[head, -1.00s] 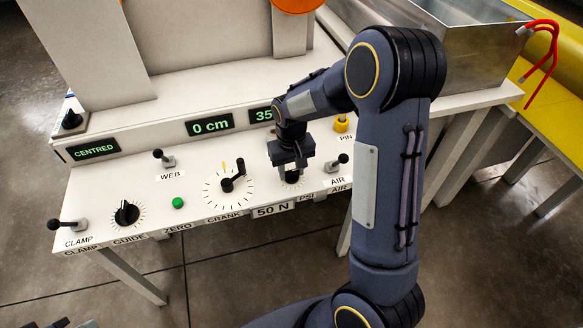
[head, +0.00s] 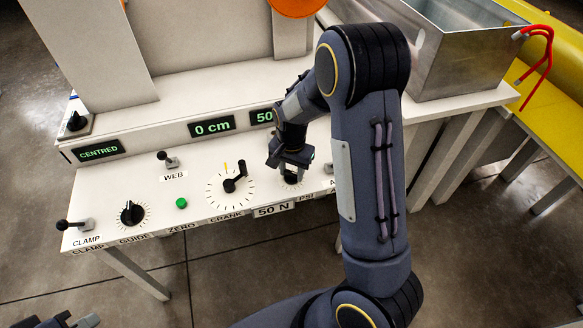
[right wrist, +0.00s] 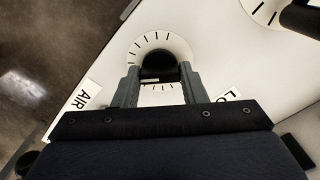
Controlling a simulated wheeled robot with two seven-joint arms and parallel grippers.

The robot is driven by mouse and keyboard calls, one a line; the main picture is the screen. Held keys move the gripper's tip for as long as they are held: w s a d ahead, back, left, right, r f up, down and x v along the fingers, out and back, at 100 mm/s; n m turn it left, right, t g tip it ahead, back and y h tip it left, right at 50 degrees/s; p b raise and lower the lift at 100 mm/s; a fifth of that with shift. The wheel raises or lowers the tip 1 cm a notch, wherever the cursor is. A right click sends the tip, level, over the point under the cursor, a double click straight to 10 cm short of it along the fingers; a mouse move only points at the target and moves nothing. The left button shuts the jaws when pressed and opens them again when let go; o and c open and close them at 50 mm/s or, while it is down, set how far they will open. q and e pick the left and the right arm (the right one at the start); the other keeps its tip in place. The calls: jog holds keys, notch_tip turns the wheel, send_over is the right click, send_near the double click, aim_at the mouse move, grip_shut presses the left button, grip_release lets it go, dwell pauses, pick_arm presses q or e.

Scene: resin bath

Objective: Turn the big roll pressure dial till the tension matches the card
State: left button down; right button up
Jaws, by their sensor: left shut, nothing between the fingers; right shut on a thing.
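The pressure dial (head: 291,179) is a black knob on a white ticked disc above the label PSI. My right gripper (head: 290,168) is shut on it from above and hides part of it. In the right wrist view the black knob (right wrist: 158,67) sits between the two fingers (right wrist: 159,72). The card (head: 273,210) on the panel's front edge reads 50 N. The green display (head: 262,117) behind shows 50, its right part hidden by my arm. My left gripper (head: 72,321) is shut and empty at the bottom left, partly out of frame.
A crank (head: 233,182), green zero button (head: 181,203), web lever (head: 167,159), guide knob (head: 131,213) and clamp lever (head: 72,226) stand left of the dial. One display (head: 211,126) reads 0 cm, another (head: 99,150) CENTRED. A metal tank (head: 460,62) stands at right.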

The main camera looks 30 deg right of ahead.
aim_at(291, 172)
jog(key=shift+m, duration=0.3)
dwell(0.4)
jog(key=o, duration=1)
notch_tip(291, 172, up, 7)
jog(key=shift+r+p, duration=0.2)
jog(key=shift+p, duration=0.55)
jog(key=shift+r, duration=0.25)
